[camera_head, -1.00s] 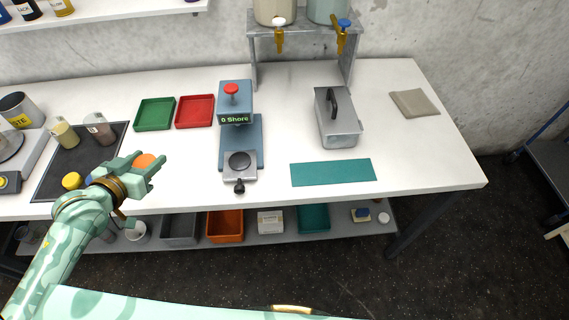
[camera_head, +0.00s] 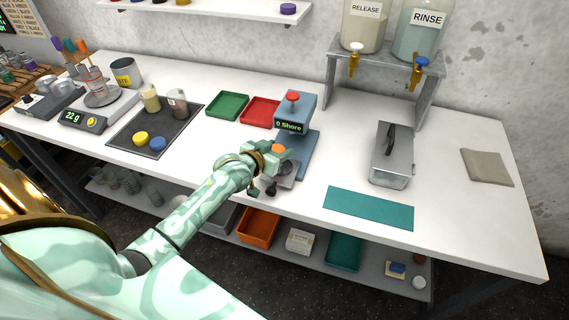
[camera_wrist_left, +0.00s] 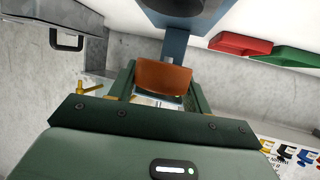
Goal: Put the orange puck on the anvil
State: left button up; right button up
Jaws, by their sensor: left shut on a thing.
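The orange puck (camera_head: 278,149) is held between the fingers of my left gripper (camera_head: 274,154). In the wrist view the puck (camera_wrist_left: 163,78) sits between the two green fingers, which are shut on it. The blue-grey hardness tester (camera_head: 297,112) reads "0 Shore" and has a red knob on top. Its dark round anvil (camera_head: 286,168) is just in front of the gripper, partly hidden by it. The puck appears above and beside the anvil; I cannot tell the exact gap. My right gripper is in neither view.
A green tray (camera_head: 228,106) and a red tray (camera_head: 261,112) stand left of the tester. A dark mat (camera_head: 127,140) holds a yellow and a blue puck and two cups. A metal box (camera_head: 391,160) and a teal mat (camera_head: 369,208) lie to the right.

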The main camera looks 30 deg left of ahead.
pick_arm(q)
jog(key=shift+w+d+f+b, duration=0.1)
jog(key=shift+w+f+b, duration=0.1)
jog(key=shift+w+f, duration=0.4)
jog(key=shift+w+d+f+b, duration=0.15)
jog(key=shift+w+f, duration=0.2)
jog(key=shift+f, duration=0.3)
jog(key=shift+w+f+b, duration=0.15)
jog(key=shift+f+b, duration=0.45)
jog(key=shift+f, duration=1.05)
jog(key=shift+f, duration=0.1)
jog(key=o, duration=1)
jog(key=shift+c, duration=0.2)
jog(key=shift+s+r, duration=0.25)
jog(key=shift+s, duration=0.1)
jog(key=p+v, duration=0.3)
jog(key=v, duration=0.8)
jog(key=shift+s, duration=0.2)
